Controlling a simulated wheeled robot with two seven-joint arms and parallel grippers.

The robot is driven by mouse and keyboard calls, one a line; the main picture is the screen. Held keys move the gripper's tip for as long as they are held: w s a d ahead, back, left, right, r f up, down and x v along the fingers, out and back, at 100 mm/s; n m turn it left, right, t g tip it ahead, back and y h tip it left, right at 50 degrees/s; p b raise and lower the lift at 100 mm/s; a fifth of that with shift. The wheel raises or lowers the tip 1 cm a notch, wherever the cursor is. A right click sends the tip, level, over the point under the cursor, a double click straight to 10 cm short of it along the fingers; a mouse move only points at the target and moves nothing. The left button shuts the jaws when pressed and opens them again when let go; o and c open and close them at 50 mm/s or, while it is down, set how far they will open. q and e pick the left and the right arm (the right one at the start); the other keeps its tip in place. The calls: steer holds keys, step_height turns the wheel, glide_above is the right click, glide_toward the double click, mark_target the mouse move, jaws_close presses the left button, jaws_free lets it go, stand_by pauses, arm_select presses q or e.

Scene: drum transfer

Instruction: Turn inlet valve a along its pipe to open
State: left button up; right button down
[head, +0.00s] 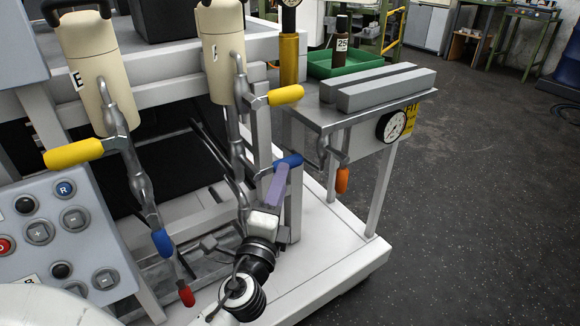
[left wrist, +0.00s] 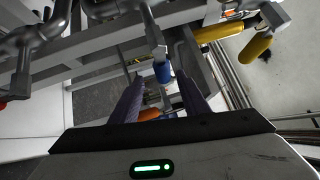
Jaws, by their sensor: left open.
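Two cream cylinders, marked E (head: 85,65) and F (head: 222,45), have grey pipework below them with coloured valve handles. No label tells which handle is inlet valve a. Yellow handles (head: 75,152) (head: 285,95) stick out sideways near the cylinders. A blue handle (head: 162,242) hangs below E; another blue handle (head: 290,160) is below F. My left gripper (head: 279,172), with purple fingers, reaches up at this second blue handle. In the left wrist view a blue handle (left wrist: 162,72) shows between the open fingers (left wrist: 160,85); contact cannot be told. My right gripper is out of view.
A red handle (head: 186,293) hangs low on the pipes. An orange handle (head: 342,180) hangs under the side table (head: 310,108) with a dial gauge (head: 394,126). A button panel (head: 50,240) stands at left. The dark floor at right is clear.

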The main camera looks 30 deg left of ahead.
arm_select(q)
steer(key=x, duration=1)
steer(key=shift+r+p, duration=0.35)
steer(key=shift+p, duration=0.05)
steer(key=shift+w+a, duration=0.1)
jaws_close()
